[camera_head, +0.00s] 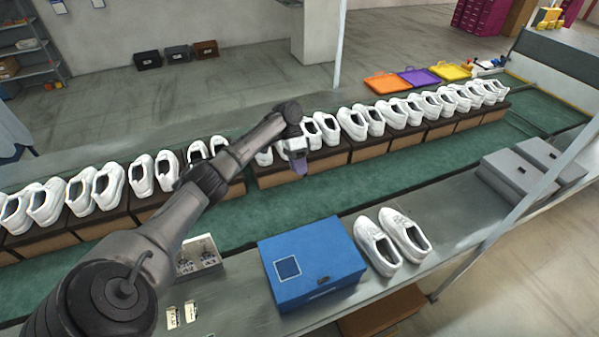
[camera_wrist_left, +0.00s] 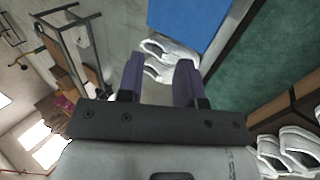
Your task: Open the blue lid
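A blue box (camera_head: 312,262) with its blue lid shut stands on the grey bench in the head view. The lid has a square label on top and a small dark tab at its front. Its blue surface also shows at the top of the left wrist view (camera_wrist_left: 190,18). My left gripper (camera_head: 299,168) hangs above the green conveyor, behind the box and apart from it. In the left wrist view its two purple fingers (camera_wrist_left: 158,72) stand apart with nothing held between them. My right gripper is in neither view.
A pair of white shoes (camera_head: 392,240) stands on the bench right of the blue box. Rows of white shoes sit on boxes along the conveyor (camera_head: 330,190). Grey boxes (camera_head: 517,172) stand at the bench's right end.

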